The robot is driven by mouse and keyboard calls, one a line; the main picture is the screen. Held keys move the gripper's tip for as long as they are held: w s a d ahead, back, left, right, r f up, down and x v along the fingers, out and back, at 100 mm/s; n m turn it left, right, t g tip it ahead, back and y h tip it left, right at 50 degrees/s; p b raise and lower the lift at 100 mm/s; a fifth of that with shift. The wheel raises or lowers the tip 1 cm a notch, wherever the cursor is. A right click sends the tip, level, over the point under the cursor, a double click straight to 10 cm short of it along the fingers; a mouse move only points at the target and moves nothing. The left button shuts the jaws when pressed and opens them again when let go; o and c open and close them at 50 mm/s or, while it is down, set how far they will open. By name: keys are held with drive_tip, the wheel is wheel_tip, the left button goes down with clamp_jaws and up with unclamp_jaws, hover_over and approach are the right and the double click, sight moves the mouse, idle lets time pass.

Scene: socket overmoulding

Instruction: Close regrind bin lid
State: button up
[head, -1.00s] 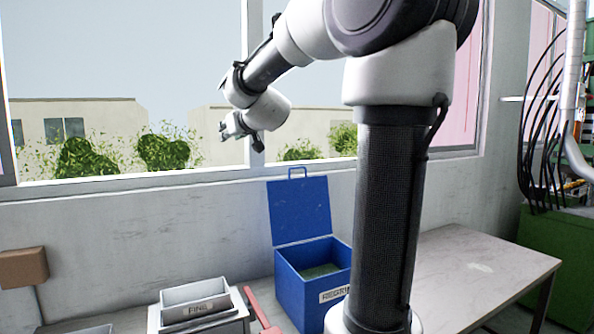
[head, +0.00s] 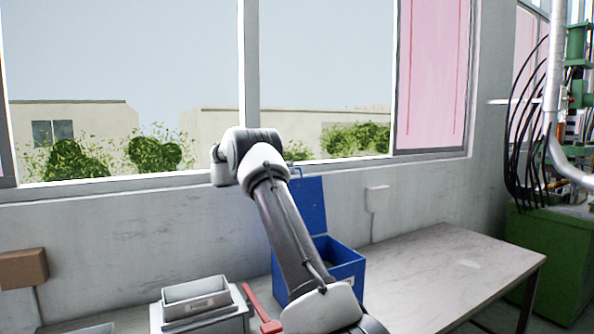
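The blue regrind bin (head: 347,270) stands on the bench against the wall, in the middle of the head view. Its blue lid (head: 314,207) stands up, open, at the back, with a handle at its top edge. My arm crosses in front of the bin and hides much of its left side, part of the lid and the front label. My arm's far end is up by the window, left of the lid. My gripper's fingers cannot be made out there; they are hidden behind the arm links or too small to tell.
A grey container (head: 197,299) sits on a grey box to the left of the bin. A red handle-like bar (head: 262,309) lies between them. The bench top (head: 460,270) right of the bin is clear. A green machine (head: 553,255) stands at the far right.

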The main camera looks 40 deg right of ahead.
drive_tip(key=shift+x, duration=2.75)
clamp_jaws()
